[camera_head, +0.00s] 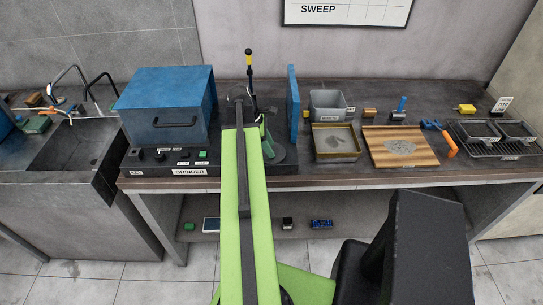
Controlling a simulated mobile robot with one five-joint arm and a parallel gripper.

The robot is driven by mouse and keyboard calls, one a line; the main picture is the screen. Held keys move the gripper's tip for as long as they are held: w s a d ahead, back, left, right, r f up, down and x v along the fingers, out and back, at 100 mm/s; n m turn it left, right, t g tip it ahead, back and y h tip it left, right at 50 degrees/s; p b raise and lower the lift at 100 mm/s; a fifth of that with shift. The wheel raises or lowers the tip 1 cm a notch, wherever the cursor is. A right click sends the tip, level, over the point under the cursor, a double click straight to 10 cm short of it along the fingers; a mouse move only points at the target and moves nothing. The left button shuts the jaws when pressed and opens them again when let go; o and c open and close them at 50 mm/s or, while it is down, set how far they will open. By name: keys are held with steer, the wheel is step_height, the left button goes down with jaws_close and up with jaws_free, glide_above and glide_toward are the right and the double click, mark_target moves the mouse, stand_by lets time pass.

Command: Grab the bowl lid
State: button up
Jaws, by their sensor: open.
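My green arm reaches up the middle of the view to the grinder bench. My gripper (243,98) is at its far end, small and dark, over the gap between the blue grinder housing (165,107) and an upright blue panel (293,98). It is open. A black lever with a yellow band (249,62) stands just behind it. A dark round part (287,153) shows low to the right of my arm, with a greenish upright piece beside it. I cannot tell which part is the bowl lid; my arm hides much of that spot.
Right of the panel are a grey bin (328,105), a shallow tray (336,155), a wooden board (402,162) and a wire rack (497,140). A sink (80,148) is at left. Small items lie on the lower shelf (345,222).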

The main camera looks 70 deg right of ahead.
steer(key=shift+r, duration=0.1)
jaws_close()
stand_by(0.4)
